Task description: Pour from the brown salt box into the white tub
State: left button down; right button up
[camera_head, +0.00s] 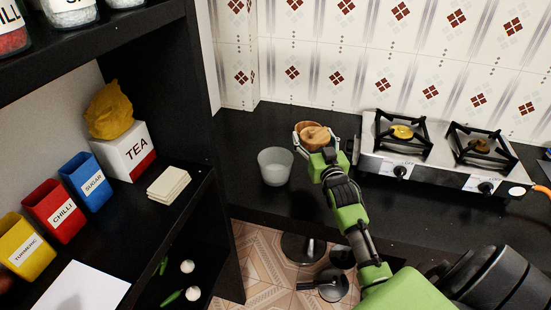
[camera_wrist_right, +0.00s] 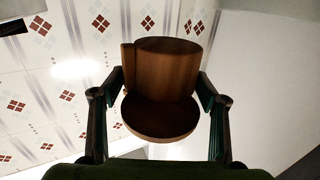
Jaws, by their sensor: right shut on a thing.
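The brown wooden salt box (camera_head: 313,135) is round-sided and is held above the black counter, just behind and to the right of the white tub. My right gripper (camera_head: 317,140) is shut on it, with fingers on opposite sides. The right wrist view shows the box (camera_wrist_right: 165,70) close up between the fingers, with a round flat end towards the camera; its contents are hidden. The white tub (camera_head: 275,167) is translucent, stands upright on the counter, and is apart from the box. No salt shows falling. My left gripper is out of view.
A two-burner stove (camera_head: 400,170) stands right of my right gripper. A black shelf (camera_head: 200,190) at the left bears a TEA box (camera_head: 125,155), a blue SUGAR box (camera_head: 86,180), a red CHILLI box (camera_head: 54,210) and a stack of pale tiles (camera_head: 168,183). The tiled wall is close behind.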

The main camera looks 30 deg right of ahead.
jog(key=shift+r, duration=0.2)
dwell(0.3)
notch_tip(320, 180, up, 4)
jog(key=p, duration=0.4)
jog(key=shift+f, duration=0.1)
